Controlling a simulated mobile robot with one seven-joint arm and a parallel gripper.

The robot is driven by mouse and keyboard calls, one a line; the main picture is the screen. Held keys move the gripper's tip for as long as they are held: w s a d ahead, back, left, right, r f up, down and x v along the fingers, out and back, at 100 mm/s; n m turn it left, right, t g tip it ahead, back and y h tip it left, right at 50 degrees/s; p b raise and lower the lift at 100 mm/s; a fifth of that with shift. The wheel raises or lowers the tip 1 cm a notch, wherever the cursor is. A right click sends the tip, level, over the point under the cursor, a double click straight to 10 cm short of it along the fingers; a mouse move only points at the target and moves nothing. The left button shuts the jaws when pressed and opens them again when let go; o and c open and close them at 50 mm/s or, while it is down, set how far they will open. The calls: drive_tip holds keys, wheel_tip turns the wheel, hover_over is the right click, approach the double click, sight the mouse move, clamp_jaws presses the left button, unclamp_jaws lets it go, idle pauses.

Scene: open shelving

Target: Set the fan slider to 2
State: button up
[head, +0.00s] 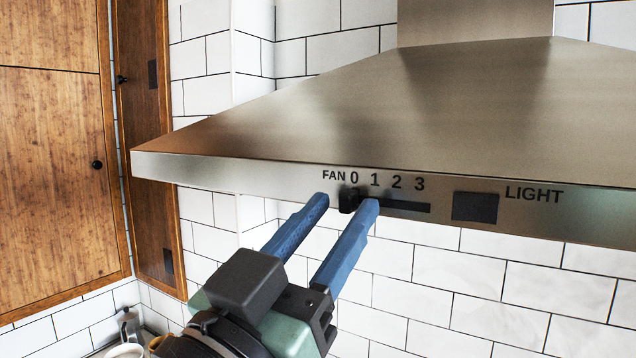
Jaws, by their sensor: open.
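The range hood (460,105) is brushed steel, with a front strip marked FAN 0 1 2 3. Below the numbers runs a dark slot (405,206). The fan slider knob (348,199) is a small black block at the slot's left end, under the 0. My gripper (346,200) has two blue fingers, spread apart, with the left fingertip left of the knob and the right fingertip right of it, below the 0 and 1. The right fingertip covers part of the slot and perhaps the knob's edge. I cannot tell whether either finger touches the knob.
A dark rectangular light switch (475,207) sits right of the slot, beside the word LIGHT. Wooden cabinets (55,170) stand at the left. White tiles (430,285) cover the wall behind and below the hood. Small items, including a cup (125,350), show at bottom left.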

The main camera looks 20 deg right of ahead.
drive_tip(key=shift+w+d+r, duration=0.15)
drive_tip(key=shift+w+d, duration=0.1)
drive_tip(key=shift+w, duration=0.1)
drive_tip(key=shift+c, duration=0.3)
clamp_jaws()
idle(1.0)
